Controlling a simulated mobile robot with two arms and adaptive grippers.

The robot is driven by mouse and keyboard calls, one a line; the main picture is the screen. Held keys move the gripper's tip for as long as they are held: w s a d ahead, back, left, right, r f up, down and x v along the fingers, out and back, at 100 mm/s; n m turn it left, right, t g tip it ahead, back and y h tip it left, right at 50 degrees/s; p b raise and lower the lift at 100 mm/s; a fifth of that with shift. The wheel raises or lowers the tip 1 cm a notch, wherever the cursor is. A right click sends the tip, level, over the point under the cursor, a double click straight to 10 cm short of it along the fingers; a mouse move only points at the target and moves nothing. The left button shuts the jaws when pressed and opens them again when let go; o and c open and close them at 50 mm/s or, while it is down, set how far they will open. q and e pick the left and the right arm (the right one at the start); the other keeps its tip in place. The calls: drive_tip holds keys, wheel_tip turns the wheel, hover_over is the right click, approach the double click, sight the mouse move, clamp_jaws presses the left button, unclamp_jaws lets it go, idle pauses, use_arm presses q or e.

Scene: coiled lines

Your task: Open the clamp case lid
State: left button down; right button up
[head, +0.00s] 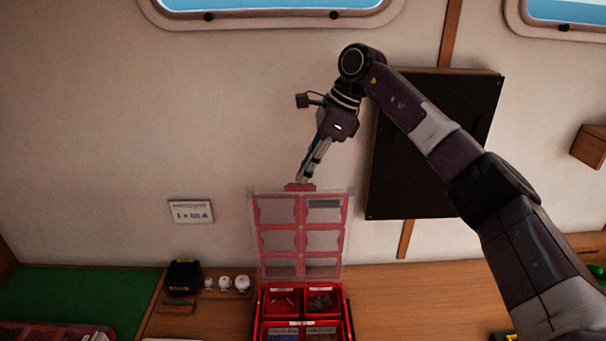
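The clamp case (302,316) is a red box with compartments at the bottom centre of the head view. Small parts lie in its compartments. Its lid (300,228), clear with a red grid, stands raised and roughly upright behind the box. A red tab (299,187) sits at the lid's top edge. My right gripper (304,178) points down at this tab, its fingertips at or touching it. The fingers look close together, but whether they grip the tab is too small to tell. My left gripper is out of view.
A black box (183,277) and small white items (226,283) stand left of the case. A green mat (85,292) lies further left, with another red case (50,332) at the bottom. A black panel (433,140) hangs on the wall behind my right arm.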

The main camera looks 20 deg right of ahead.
drive_tip(key=f, duration=0.3)
drive_tip(key=shift+s+d+g, duration=0.3)
drive_tip(key=shift+s+d, duration=0.05)
drive_tip(key=shift+w+a+f, duration=0.1)
drive_tip(key=shift+w+a, duration=0.1)
drive_tip(key=shift+w, duration=0.1)
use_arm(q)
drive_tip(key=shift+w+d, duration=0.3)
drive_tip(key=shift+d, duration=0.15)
use_arm(e)
approach(309, 184)
drive_tip(key=shift+w+d+r, duration=0.4)
drive_tip(key=shift+w+r, duration=0.2)
drive_tip(key=shift+r, duration=0.1)
